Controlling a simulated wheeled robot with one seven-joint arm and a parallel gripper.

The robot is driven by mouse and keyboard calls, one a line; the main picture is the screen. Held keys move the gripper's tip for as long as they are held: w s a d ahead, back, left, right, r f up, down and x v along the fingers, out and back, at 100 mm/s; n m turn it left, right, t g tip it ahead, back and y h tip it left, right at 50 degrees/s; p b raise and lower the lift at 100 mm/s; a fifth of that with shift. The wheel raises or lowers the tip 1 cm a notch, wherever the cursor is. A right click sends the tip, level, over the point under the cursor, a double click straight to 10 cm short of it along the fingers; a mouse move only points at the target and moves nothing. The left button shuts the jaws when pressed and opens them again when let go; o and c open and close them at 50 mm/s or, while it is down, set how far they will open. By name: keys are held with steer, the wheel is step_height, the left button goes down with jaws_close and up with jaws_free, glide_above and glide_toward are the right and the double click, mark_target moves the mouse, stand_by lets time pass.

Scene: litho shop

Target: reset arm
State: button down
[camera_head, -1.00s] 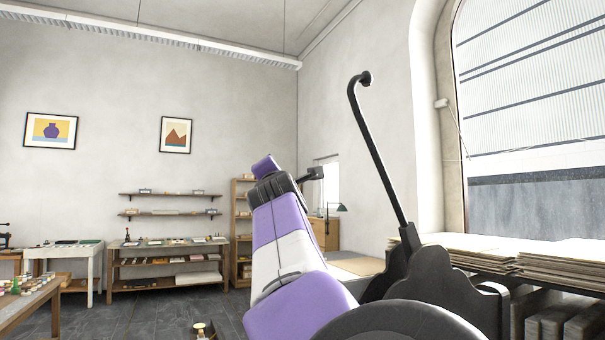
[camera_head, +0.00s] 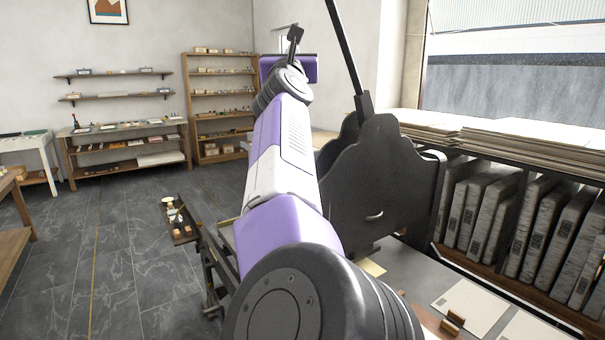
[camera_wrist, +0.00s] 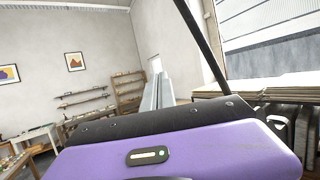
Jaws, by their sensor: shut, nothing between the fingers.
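My arm, purple and white, reaches up and away through the middle of the head view. Its far end is small there, and I cannot make out the fingers. In the wrist view my gripper (camera_wrist: 158,92) shows as long pale grey fingers, together and with nothing between them. They point toward the wall and are apart from any object.
A large black press (camera_head: 375,190) with a tall lever stands close to the right of my arm. Stone slabs (camera_head: 485,210) fill a rack beneath stacked boards (camera_head: 530,140). A shelf unit (camera_head: 218,105) and a worktable (camera_head: 125,145) stand behind. The floor (camera_head: 130,260) at left is mostly clear.

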steer(key=s+d+f+n+h, duration=0.3)
steer(key=d+f+n+h, duration=0.35)
steer(key=d+f, duration=0.95)
steer(key=s+d+f+n+y, duration=0.1)
steer(key=s+d+f+n, duration=0.2)
steer(key=s+f+n, duration=0.3)
steer(key=s+d+f+n+t+y, duration=0.1)
steer(key=s+d+f+n, duration=0.1)
steer(key=s+f+n, duration=0.35)
steer(key=s+d+f+n+y, duration=0.1)
steer(key=s+d+f+n, duration=0.25)
steer(key=f, duration=0.45)
steer(key=s+f+n+g+y, duration=0.1)
steer(key=s+f+n+y, duration=0.1)
steer(key=s+f+n, duration=0.6)
steer(key=s+f+n+y, duration=0.2)
steer(key=s+f+n, duration=0.2)
steer(key=s, duration=0.9)
steer(key=s+a+f+n+g, duration=0.1)
steer(key=s+f+g, duration=0.2)
steer(key=s, duration=1.3)
steer(key=s+a+f+n+g, duration=0.1)
steer(key=s+f+g, duration=0.3)
steer(key=s, duration=1.2)
steer(key=shift+s+f+n, duration=0.4)
steer(key=shift+f+n, duration=0.05)
steer(key=shift+f, duration=0.15)
steer(key=c, duration=2.2)
jaws_free()
steer(key=shift+a, duration=0.1)
